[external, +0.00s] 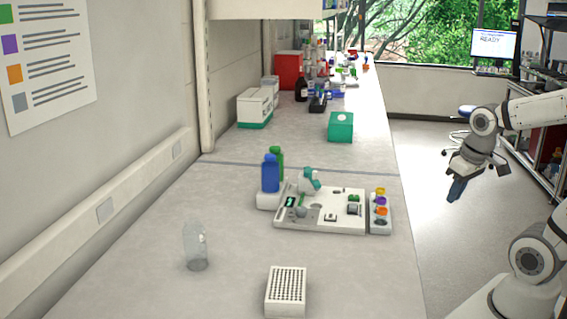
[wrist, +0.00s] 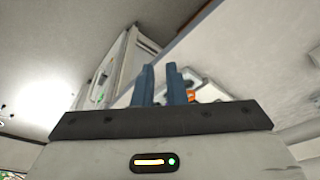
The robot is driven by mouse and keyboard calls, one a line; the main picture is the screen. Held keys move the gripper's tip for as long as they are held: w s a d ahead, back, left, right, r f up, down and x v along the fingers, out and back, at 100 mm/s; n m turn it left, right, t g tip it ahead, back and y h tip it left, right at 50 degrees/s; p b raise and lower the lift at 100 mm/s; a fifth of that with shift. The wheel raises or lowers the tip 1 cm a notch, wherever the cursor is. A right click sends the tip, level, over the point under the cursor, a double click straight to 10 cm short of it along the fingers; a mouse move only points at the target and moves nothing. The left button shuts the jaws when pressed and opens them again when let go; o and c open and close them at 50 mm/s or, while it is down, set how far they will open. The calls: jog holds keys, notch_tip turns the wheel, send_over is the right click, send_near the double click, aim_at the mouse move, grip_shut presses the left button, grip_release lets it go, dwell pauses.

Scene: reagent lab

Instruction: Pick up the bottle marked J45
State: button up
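No label reading J45 can be read in either view. In the external view, a blue bottle (external: 270,173) and a green bottle (external: 277,160) stand close together at the left end of a white bench device. A clear, empty-looking container (external: 195,248) stands apart on the near left of the bench. My gripper (external: 455,190) hangs over the floor to the right of the bench, away from all bottles, fingers pointing down. In the wrist view my gripper's two blue fingers (wrist: 160,70) are a little apart with nothing held between them.
The white device (external: 320,222) has small coloured caps (external: 380,200) on its right. A white perforated rack (external: 286,290) stands at the near edge. A teal box (external: 340,127), white boxes (external: 254,108) and a red container (external: 288,68) stand farther back. The bench (external: 130,255) is clear near the wall.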

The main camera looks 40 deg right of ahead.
jog(key=o, duration=1.4)
jog(key=w+a+r+n+y+p, duration=0.15)
jog(key=w+a+r, duration=0.25)
jog(key=w+a, duration=0.75)
jog(key=w+a+r+n+p, duration=0.2)
jog(key=w+a+r, duration=0.2)
jog(key=w+a, duration=0.75)
jog(key=n+y+p, duration=0.1)
jog(key=n+p, duration=0.1)
jog(key=n, duration=0.2)
send_over(192, 231)
jog(key=d, duration=0.3)
notch_tip(192, 231, down, 9)
jog(key=shift+r, duration=0.15)
jog(key=shift+s+a+f, duration=0.1)
jog(key=shift+a+f, duration=0.15)
jog(key=shift+a, duration=0.1)
jog(key=shift+t, duration=0.3)
jog(key=shift+p+x, duration=1.7)
jog(key=shift+x, duration=2)
